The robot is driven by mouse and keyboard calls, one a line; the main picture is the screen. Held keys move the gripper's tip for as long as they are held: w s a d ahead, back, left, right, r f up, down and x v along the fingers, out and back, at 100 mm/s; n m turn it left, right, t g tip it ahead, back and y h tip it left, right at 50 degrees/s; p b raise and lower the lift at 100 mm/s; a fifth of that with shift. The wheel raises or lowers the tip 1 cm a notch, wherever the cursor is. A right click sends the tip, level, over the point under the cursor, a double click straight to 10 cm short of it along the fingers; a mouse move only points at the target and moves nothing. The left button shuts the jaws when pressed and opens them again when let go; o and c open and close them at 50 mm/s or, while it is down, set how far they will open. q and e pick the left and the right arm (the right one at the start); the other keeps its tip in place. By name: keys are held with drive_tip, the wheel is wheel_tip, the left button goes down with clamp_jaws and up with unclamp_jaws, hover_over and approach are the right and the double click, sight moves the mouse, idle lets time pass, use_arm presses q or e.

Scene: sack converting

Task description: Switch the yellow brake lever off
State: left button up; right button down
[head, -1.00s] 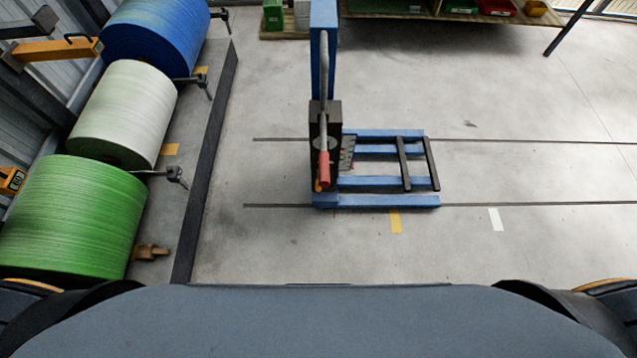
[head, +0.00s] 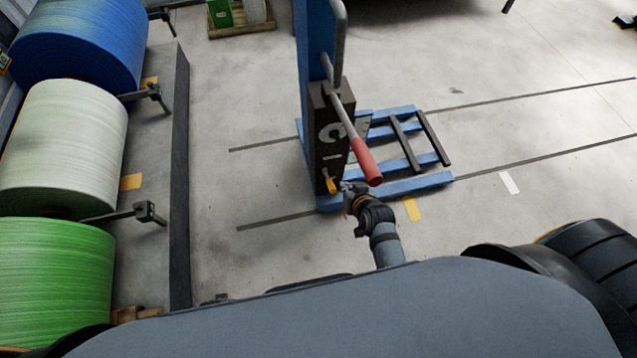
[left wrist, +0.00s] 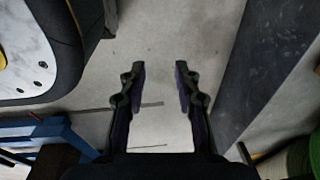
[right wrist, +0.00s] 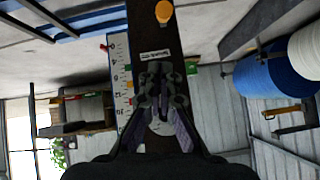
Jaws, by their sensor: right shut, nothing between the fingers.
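The yellow brake lever (head: 332,185) is a small yellow handle low on the front of the dark box (head: 326,120) on the blue stand. It also shows as a rounded yellow knob (right wrist: 164,12) at the top of the right wrist view. My right gripper (head: 347,188) is close beside the lever, on its right in the head view; I cannot tell whether they touch. In the right wrist view its fingers (right wrist: 160,72) are together and empty, with the knob beyond them. My left gripper (left wrist: 158,70) is open and empty above the floor.
A long grey lever with a red grip (head: 366,165) hangs out from the box, just above my right gripper. Blue base rails (head: 405,188) lie to the right. Green (head: 55,270), white (head: 65,140) and blue rolls stand at left behind a dark rail (head: 181,180).

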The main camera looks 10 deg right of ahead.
sight(334, 186)
use_arm(q)
drive_tip(key=shift+w+a, duration=0.2)
drive_tip(key=shift+w, duration=0.1)
use_arm(e)
drive_tip(key=shift+w+a+r, duration=0.1)
drive_tip(key=shift+w+r, duration=0.35)
drive_tip(key=shift+r, duration=0.3)
use_arm(q)
drive_tip(key=shift+f, duration=0.1)
